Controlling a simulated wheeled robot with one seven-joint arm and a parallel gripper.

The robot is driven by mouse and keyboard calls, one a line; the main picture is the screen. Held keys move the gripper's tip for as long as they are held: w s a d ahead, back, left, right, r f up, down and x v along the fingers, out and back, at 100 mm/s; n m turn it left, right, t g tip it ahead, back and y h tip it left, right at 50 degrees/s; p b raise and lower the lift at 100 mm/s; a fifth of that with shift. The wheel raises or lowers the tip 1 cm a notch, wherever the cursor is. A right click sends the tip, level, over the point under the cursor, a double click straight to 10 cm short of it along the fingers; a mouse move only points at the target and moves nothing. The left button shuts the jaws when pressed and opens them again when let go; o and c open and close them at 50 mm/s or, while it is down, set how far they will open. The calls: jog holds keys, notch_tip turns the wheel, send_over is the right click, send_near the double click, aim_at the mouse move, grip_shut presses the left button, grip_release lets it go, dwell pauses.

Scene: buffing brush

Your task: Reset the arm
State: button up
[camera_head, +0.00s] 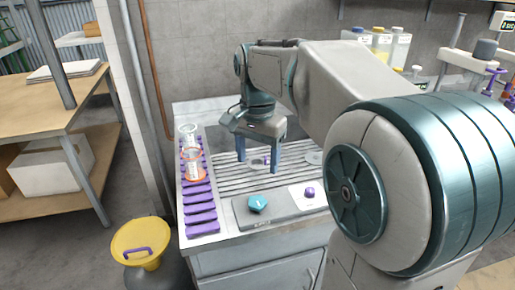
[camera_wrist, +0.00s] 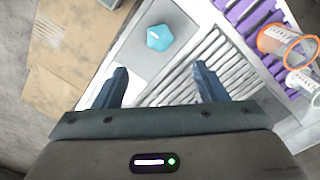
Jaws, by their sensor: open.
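My gripper (camera_head: 257,163) hangs from my arm over the slatted metal drain surface of the bench, pointing down. Its two blue fingers are spread apart with nothing between them. The wrist view shows the same open gripper (camera_wrist: 160,88) above the slats (camera_wrist: 183,75). A turquoise knob-like piece (camera_head: 257,204) sits on a grey plate in front of the gripper; it also shows in the wrist view (camera_wrist: 159,38), beyond the fingers.
A purple ribbed rack (camera_head: 200,213) runs along the bench's left side, with orange-rimmed clear cups (camera_head: 192,164) at its far end. A purple knob (camera_head: 309,192) sits on a white plate. Bottles (camera_head: 381,42) stand behind. A yellow bin (camera_head: 142,242) stands on the floor.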

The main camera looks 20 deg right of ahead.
jog(key=shift+r, duration=0.75)
